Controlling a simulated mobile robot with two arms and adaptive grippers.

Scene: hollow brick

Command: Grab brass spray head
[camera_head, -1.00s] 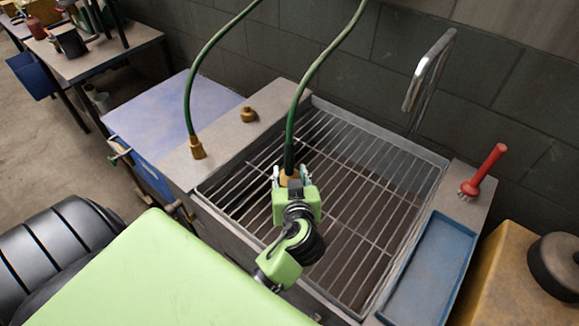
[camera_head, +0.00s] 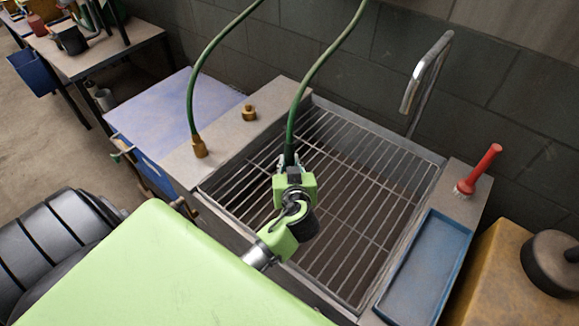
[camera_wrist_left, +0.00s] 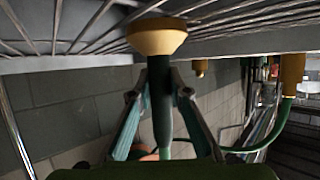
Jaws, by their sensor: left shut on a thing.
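The brass spray head (camera_wrist_left: 157,37) shows in the wrist view as a flared brass cone on a dark green stem. My left gripper (camera_wrist_left: 160,95) is shut on it, with one finger on each side of the stem just behind the cone. In the head view my left gripper (camera_head: 289,160) is over the left part of the sink rack, at the lower end of a green hose (camera_head: 299,95). The brass part is hidden there behind the gripper. My right gripper is not in view.
The sink has a wire rack (camera_head: 365,190) and a metal faucet (camera_head: 424,75). A second hose ends in a brass fitting (camera_head: 199,147) on the left ledge, near a small brass piece (camera_head: 249,113). A red brush (camera_head: 479,168) and blue tray (camera_head: 428,268) are at right.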

